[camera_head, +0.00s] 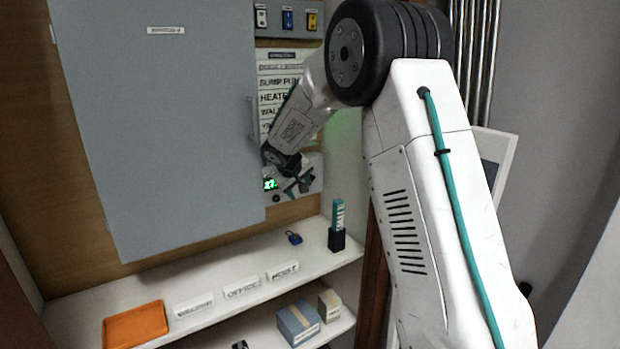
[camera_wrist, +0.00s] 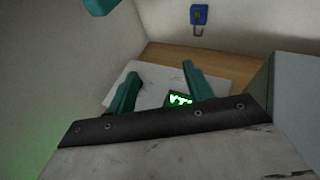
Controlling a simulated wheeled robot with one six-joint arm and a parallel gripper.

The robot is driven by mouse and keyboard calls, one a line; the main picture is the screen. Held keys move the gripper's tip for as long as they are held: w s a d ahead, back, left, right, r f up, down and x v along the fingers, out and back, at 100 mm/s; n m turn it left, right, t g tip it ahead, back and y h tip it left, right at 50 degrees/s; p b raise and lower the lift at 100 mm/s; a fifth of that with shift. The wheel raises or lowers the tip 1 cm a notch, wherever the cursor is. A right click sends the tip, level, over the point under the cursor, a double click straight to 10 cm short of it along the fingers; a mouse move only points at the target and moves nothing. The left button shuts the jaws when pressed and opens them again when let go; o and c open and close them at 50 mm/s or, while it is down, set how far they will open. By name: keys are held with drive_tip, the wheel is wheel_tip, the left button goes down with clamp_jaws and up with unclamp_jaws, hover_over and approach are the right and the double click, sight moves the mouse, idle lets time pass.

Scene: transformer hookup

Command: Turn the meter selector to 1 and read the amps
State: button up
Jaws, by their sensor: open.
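The meter is a pale panel (camera_head: 313,168) low on the wall, right of the big grey door.
The grey door (camera_head: 160,120) stands close left of my gripper. Below is a white shelf (camera_head: 225,290) with an orange tray (camera_head: 135,326), several white labels, a blue padlock (camera_head: 293,238) and a teal item in a black holder (camera_head: 337,238). A label list (camera_head: 278,85) hangs above.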

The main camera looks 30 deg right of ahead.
drive_tip(key=shift+w+d+f, duration=0.4)
drive_tip(key=shift+w+d, duration=1.25)
drive_tip(key=shift+w+d+f, duration=0.45)
drive_tip(key=shift+w+d, duration=1.25)
drive_tip(key=shift+w+d+f, duration=0.4)
drive_tip(key=shift+w+d, duration=1.25)
drive_tip(key=c, duration=1)
